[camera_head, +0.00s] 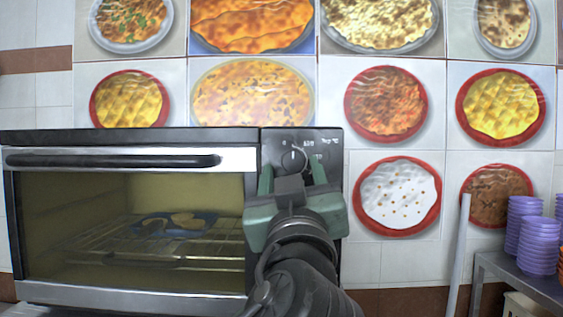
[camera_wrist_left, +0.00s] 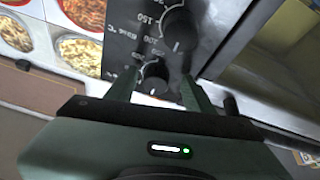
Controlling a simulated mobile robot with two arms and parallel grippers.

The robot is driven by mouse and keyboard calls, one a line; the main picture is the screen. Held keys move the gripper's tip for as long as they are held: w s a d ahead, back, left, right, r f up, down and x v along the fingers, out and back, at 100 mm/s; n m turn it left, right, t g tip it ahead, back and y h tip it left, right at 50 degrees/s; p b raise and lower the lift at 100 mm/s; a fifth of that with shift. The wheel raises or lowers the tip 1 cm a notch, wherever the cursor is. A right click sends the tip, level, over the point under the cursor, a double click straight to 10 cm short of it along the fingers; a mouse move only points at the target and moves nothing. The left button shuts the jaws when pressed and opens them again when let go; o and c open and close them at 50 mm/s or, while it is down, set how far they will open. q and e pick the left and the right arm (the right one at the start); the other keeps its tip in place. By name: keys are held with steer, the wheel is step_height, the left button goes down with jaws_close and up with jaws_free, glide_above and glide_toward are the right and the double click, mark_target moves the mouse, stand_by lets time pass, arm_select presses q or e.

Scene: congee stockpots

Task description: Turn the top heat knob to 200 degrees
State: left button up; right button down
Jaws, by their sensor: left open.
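The oven's control panel (camera_head: 329,148) is the dark strip at the right of the oven (camera_head: 130,297). The top heat knob (camera_head: 293,160) is a round black knob with a white mark, high on this panel. My left gripper (camera_head: 292,172) is open in front of it, one finger to each side. In the left wrist view, which looks turned over, this knob (camera_wrist_left: 155,77) sits between the fingertips of the left gripper (camera_wrist_left: 157,85); I cannot tell whether they touch it. Another knob (camera_wrist_left: 180,30) with a printed scale lies beyond. My right gripper is not in view.
The oven's glass door is closed under a long handle (camera_head: 112,160). Inside, a blue tray with food (camera_head: 174,223) rests on a wire rack. Purple stacked bowls (camera_head: 538,243) stand on a metal table (camera_head: 520,288) at right. Food pictures cover the wall.

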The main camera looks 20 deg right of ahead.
arm_select(q)
steer(key=shift+w+d+r, duration=0.1)
steer(key=shift+r, duration=0.1)
steer(key=shift+s, duration=0.25)
steer(key=shift+c, duration=0.3)
jaws_close()
